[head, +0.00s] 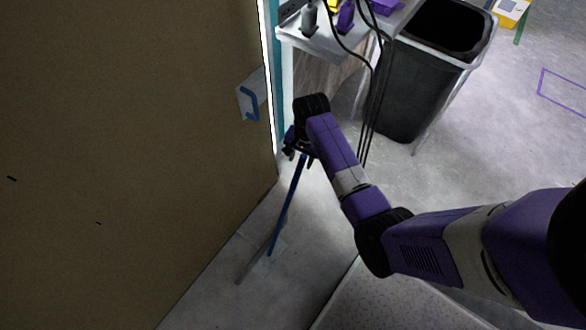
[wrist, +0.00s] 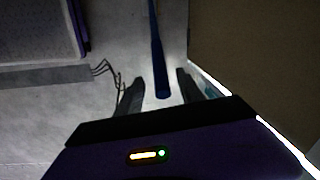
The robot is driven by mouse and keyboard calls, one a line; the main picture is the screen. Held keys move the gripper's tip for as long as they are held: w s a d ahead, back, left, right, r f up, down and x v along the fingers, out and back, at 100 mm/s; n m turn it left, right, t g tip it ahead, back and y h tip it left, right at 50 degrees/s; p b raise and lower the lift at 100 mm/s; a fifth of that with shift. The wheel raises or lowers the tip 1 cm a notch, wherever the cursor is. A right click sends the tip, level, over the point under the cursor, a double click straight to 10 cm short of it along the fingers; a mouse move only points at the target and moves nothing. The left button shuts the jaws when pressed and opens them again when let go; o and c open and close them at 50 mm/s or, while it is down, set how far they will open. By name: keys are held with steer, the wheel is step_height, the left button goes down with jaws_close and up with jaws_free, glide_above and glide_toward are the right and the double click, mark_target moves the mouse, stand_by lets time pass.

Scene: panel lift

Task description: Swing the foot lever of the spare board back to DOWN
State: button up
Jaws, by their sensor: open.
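A long blue lever (head: 287,207) rises at a slant from a grey foot piece (head: 258,262) on the floor, beside the lower edge of a large brown board (head: 130,130). My gripper (head: 298,152) is at the lever's upper end and points down. In the wrist view the blue lever (wrist: 157,55) runs down the picture, and its end lies between the two open fingers of my gripper (wrist: 160,84). A gap shows on both sides of the lever, so I see no contact. The board also fills the right of the wrist view (wrist: 255,50).
A blue hook-shaped mark or handle (head: 250,101) is on a pale plate on the board. A white table (head: 300,40) with plugs and hanging black cables (head: 372,95) stands behind my gripper. A dark bin (head: 405,90) stands right of it.

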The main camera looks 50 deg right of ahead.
mark_target(299, 169)
steer(key=f, duration=0.2)
steer(key=f+b, duration=0.1)
steer(key=f, duration=0.4)
steer(key=shift+w+f, duration=0.25)
steer(key=shift+c, duration=0.5)
jaws_close()
stand_by(0.6)
